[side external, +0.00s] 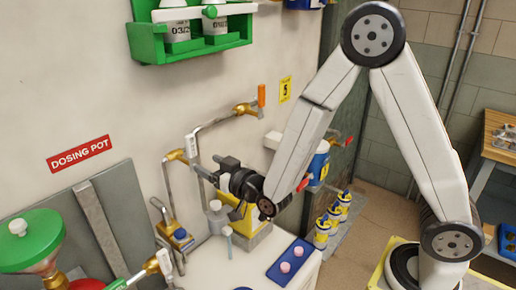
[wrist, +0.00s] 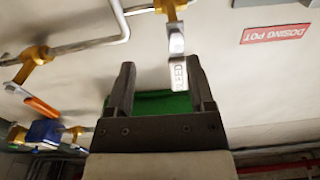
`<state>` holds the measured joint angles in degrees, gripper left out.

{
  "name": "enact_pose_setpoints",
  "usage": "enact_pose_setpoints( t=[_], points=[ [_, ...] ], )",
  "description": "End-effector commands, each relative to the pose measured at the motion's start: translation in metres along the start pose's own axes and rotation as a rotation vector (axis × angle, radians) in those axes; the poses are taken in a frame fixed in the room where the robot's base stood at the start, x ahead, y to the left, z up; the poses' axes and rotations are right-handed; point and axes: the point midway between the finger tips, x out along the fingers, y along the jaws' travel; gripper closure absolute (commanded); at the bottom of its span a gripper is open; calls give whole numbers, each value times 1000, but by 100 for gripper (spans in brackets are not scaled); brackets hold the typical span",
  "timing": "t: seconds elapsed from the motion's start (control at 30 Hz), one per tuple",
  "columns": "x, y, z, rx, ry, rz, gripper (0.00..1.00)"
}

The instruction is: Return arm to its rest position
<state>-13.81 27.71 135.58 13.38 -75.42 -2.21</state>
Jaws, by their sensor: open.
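My gripper (side external: 210,168) is at the left end of my bent arm, in front of the pale wall and above the white worktop (side external: 215,262) in the side external view. In the wrist view, the two dark fingers of my gripper (wrist: 161,78) stand apart with nothing held between them. A green thing (wrist: 160,103) shows behind the fingers, partly hidden by them. A tag (wrist: 178,70) reading "LEED", with part of its text perhaps hidden, hangs near the right finger; I cannot tell how far off it is.
Pipes with an orange-handled valve (side external: 261,95) run along the wall close to my gripper. A green bottle rack (side external: 190,47) is above. A green-lidded funnel (side external: 30,238) is at left. A blue tray (side external: 290,264) with pink pieces lies on the worktop. Yellow-and-white bottles (side external: 333,215) stand beyond.

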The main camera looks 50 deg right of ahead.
Motion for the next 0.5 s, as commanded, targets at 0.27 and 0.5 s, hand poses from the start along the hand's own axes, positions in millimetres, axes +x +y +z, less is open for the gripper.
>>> enact_pose_setpoints(
  t=[0.27, 0.5],
  points=[
    [-11, 14, 22, 6, -272, -9, 31],
    [-35, 27, 42, 6, -521, -11, 31]
  ],
)
